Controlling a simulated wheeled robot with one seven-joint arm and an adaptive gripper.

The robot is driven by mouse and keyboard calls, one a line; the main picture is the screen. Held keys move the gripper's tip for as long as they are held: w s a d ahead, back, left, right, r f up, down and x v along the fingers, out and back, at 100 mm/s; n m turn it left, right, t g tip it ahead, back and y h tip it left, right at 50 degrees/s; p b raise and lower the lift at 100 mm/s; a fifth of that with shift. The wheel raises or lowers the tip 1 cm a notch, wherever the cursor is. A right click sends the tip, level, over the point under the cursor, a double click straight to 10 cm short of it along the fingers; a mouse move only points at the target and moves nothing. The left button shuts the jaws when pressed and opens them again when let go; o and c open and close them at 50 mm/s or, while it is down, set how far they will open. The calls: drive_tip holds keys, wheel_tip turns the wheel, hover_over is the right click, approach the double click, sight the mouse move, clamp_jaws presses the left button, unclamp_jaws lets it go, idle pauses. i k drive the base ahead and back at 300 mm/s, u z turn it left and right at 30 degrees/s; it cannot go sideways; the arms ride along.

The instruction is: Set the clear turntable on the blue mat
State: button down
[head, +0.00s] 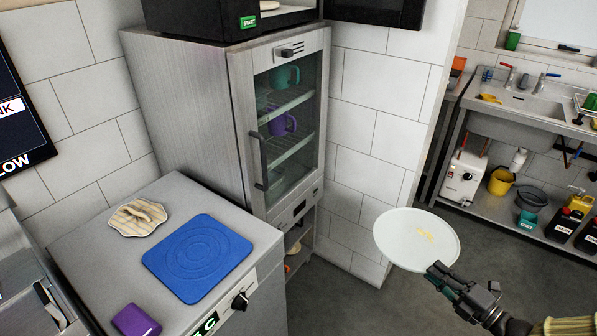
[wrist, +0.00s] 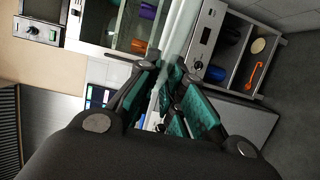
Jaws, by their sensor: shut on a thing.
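The clear turntable (head: 405,235) is a round, see-through glass plate with small yellow marks. My gripper (head: 440,272) is shut on its near right edge and holds it in the air over the floor, right of the counter. In the wrist view the turntable (wrist: 178,38) shows nearly edge-on as a pale strip between the fingers of my gripper (wrist: 171,75). The blue mat (head: 165,259) lies flat on the grey counter, well left of the turntable. It has faint ring marks and nothing on it. I cannot clearly make out the mat in the wrist view.
On the counter (head: 75,248), a striped cloth (head: 138,217) lies behind the mat and a purple object (head: 136,320) lies in front. A tall steel cabinet (head: 185,110) with a glass door stands behind. Open floor (head: 350,310) lies between the counter and my gripper.

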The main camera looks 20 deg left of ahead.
sight(218, 255)
drive_tip(key=u, duration=0.25)
drive_tip(key=k, duration=1.25)
drive_tip(key=u, duration=0.95)
drive_tip(key=i, duration=0.75)
